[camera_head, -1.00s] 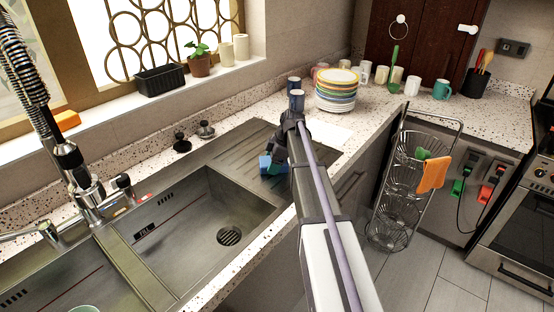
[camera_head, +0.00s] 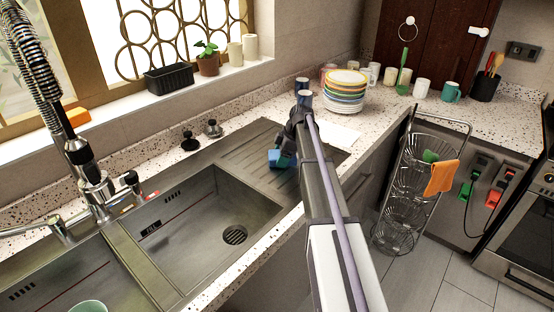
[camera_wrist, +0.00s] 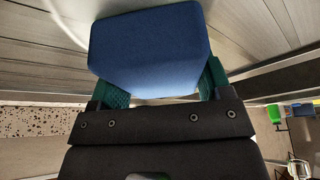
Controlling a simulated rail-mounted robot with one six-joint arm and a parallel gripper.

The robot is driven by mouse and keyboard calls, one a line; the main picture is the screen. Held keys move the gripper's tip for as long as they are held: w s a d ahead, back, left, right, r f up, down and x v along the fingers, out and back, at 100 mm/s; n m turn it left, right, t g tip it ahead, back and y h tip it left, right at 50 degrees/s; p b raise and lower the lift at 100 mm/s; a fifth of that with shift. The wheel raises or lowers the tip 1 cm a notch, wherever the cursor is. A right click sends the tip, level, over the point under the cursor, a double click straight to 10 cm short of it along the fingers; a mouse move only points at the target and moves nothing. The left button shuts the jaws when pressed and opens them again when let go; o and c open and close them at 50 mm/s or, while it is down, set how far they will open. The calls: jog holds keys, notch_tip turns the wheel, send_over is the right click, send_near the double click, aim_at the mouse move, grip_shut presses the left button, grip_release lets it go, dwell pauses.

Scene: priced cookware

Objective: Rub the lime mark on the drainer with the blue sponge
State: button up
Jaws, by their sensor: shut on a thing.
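A blue sponge (camera_wrist: 150,48) fills the middle of the wrist view, shut between the green-padded fingers of my gripper (camera_wrist: 160,85). In the head view the sponge (camera_head: 274,158) shows at the left of my gripper (camera_head: 284,160), low over the ribbed drainer (camera_head: 246,146) beside the sink bowl. I cannot tell whether the sponge touches the drainer. A pale curved streak (camera_wrist: 72,22) on the drainer shows at the upper left of the wrist view, partly hidden by the sponge; it may be the lime mark. My arm hides part of the drainer's right side.
The sink bowl (camera_head: 205,225) lies left of the drainer. Two dark taps or knobs (camera_head: 190,141) stand behind it. A stack of plates (camera_head: 345,92) and several mugs stand on the counter beyond. A wire rack (camera_head: 400,215) stands on the floor at right.

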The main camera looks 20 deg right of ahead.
jog(key=shift+w+d, duration=0.6)
jog(key=shift+d, duration=0.65)
jog(key=shift+w+d, duration=0.6)
jog(key=shift+d, duration=0.7)
jog(key=shift+w+d, duration=0.6)
jog(key=shift+d, duration=0.65)
notch_tip(320, 180, up, 6)
jog(key=p, duration=0.6)
notch_tip(320, 180, up, 3)
jog(key=p, duration=0.3)
jog(key=shift+f, duration=0.1)
